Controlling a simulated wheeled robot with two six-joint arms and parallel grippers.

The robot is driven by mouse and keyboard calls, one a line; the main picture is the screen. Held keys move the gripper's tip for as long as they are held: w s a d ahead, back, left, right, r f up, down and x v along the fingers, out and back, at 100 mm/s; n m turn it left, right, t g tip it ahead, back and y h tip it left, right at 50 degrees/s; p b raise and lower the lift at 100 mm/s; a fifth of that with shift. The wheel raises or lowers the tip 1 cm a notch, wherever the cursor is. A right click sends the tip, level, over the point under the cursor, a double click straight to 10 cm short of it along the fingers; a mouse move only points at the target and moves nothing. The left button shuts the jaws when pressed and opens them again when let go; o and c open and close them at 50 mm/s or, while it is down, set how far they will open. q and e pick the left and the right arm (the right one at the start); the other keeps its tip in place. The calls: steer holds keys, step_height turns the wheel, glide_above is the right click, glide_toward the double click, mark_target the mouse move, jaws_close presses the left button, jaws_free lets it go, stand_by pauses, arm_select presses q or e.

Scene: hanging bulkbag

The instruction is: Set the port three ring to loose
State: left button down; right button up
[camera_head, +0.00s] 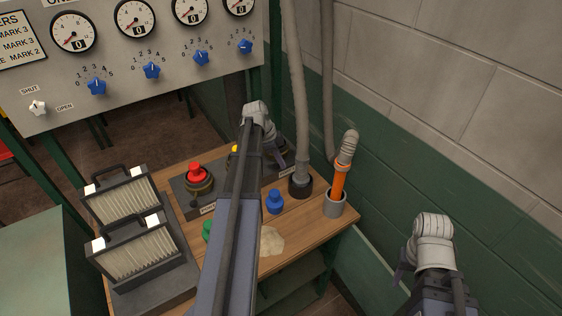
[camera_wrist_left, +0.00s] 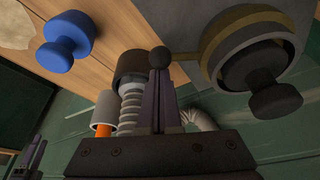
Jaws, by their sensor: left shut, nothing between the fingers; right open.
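In the head view, a grey panel (camera_head: 183,200) on the wooden table carries a red-topped port (camera_head: 196,178) with a tan ring, and a yellow part (camera_head: 235,149) mostly hidden behind my left arm. In the left wrist view, a port with a tan ring (camera_wrist_left: 212,62) and dark knob (camera_wrist_left: 275,102) is at the upper right. A black ball (camera_wrist_left: 160,57) sits at the tips of my left gripper (camera_wrist_left: 160,78), which is shut and empty; contact is unclear. No readable label shows which port is three. My right gripper (camera_head: 402,272) is open, right of the table.
A blue stopper (camera_head: 275,201), green stopper (camera_head: 207,230), grey hose (camera_head: 298,100) and orange tube (camera_head: 339,181) in a grey cup (camera_head: 334,205) stand on the table. Two filter cartridges (camera_head: 122,195) stand left. A gauge panel (camera_head: 110,60) is behind; a wall is at right.

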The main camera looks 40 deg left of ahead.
arm_select(q)
step_height(320, 180, up, 10)
steer(key=p, duration=1)
steer(key=shift+d, duration=0.2)
steer(key=shift+w, duration=0.1)
